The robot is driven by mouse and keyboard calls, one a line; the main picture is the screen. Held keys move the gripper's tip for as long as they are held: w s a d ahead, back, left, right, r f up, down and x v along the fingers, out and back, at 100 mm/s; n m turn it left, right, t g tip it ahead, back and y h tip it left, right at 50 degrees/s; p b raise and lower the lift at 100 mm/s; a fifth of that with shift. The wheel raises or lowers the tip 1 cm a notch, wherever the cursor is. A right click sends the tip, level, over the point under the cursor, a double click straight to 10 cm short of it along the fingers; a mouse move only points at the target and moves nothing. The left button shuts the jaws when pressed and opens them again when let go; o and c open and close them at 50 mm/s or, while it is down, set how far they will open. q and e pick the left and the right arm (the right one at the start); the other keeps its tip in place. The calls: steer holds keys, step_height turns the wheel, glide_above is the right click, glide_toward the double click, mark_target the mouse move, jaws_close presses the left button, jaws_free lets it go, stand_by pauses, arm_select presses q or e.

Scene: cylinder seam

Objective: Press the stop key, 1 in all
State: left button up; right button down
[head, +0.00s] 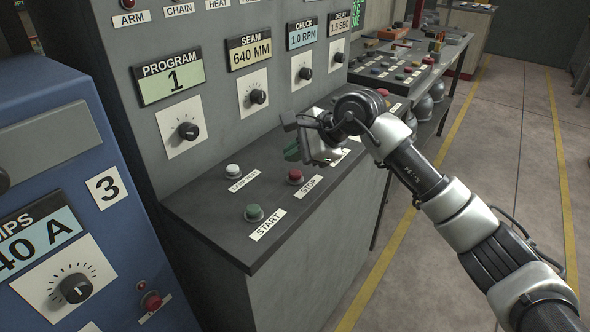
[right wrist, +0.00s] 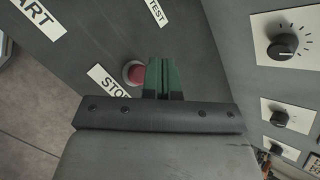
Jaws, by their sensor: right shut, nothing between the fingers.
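The stop key is a red round button (head: 295,176) on the dark sloping ledge of the grey cabinet, beside a white STOP label (head: 308,187). It also shows in the right wrist view (right wrist: 134,72), just left of my fingertips. My right gripper (head: 291,151) is shut and empty, its green fingers pointing toward the ledge. It shows large in the right wrist view (right wrist: 163,66). In the head view the fingertips appear just beyond the stop key and apart from it. Their height above the ledge is hard to tell. My left gripper is not in view.
A green START button (head: 254,213) and a pale lamp test button (head: 233,171) sit on the same ledge. Knobs and displays (head: 171,78) cover the upright panel behind. A blue cabinet (head: 75,185) stands at left. Another control console (head: 392,70) stands farther back. Floor at right is clear.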

mark_target(295, 174)
steer(key=shift+r+p, duration=0.75)
steer(key=shift+r, duration=1.25)
